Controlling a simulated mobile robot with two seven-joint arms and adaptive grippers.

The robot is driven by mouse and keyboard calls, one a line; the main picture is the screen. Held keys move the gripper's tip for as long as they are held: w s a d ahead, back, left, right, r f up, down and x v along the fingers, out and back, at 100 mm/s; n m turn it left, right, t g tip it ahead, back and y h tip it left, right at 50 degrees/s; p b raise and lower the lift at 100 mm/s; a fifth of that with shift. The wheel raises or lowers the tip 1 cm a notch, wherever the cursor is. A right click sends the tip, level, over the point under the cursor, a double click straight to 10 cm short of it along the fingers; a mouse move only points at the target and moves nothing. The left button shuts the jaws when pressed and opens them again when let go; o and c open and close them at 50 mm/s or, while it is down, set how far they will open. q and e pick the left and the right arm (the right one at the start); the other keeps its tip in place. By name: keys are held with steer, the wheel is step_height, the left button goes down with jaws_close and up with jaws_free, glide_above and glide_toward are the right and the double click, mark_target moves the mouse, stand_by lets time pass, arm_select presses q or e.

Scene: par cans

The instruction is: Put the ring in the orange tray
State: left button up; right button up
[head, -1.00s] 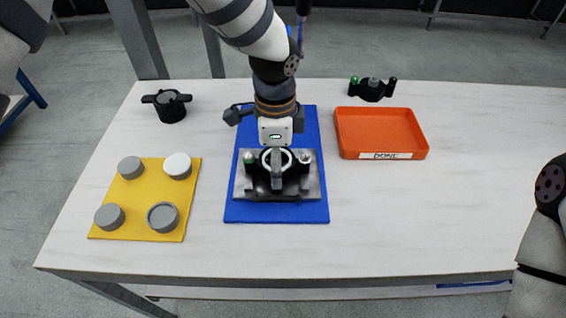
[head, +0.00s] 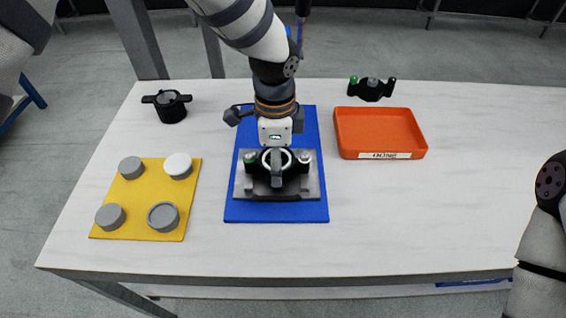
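A pale ring (head: 285,158) shows at the middle of a black part with a green knob and a whitish knob. That part sits in a grey metal fixture (head: 310,184) on the blue mat (head: 244,211). My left gripper (head: 276,168) points down right over the ring. Its fingers blend with the dark part, so I cannot tell whether they grip the ring. The orange tray (head: 380,128) lies right of the blue mat, is empty, and has a white label on its front wall. My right gripper is out of view; only part of my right arm shows at the right edge.
A yellow mat (head: 140,200) at left holds several round grey and white caps. A black pot-like part (head: 172,106) stands at back left. A black part with a green knob (head: 371,89) stands behind the tray. The table's right and front right are clear.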

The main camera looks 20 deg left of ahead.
arm_select(q)
steer(key=shift+c, duration=0.6)
steer(key=c, duration=0.5)
steer(key=shift+c, duration=0.2)
steer(key=shift+r, duration=0.1)
steer(key=shift+r+p, duration=1)
steer(key=shift+r, duration=1.9)
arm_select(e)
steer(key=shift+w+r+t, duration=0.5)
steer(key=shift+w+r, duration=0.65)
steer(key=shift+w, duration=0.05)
arm_select(q)
steer(key=shift+r+p, duration=0.45)
steer(key=shift+r, duration=1.15)
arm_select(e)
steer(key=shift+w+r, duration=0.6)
arm_select(q)
steer(key=shift+f, duration=0.1)
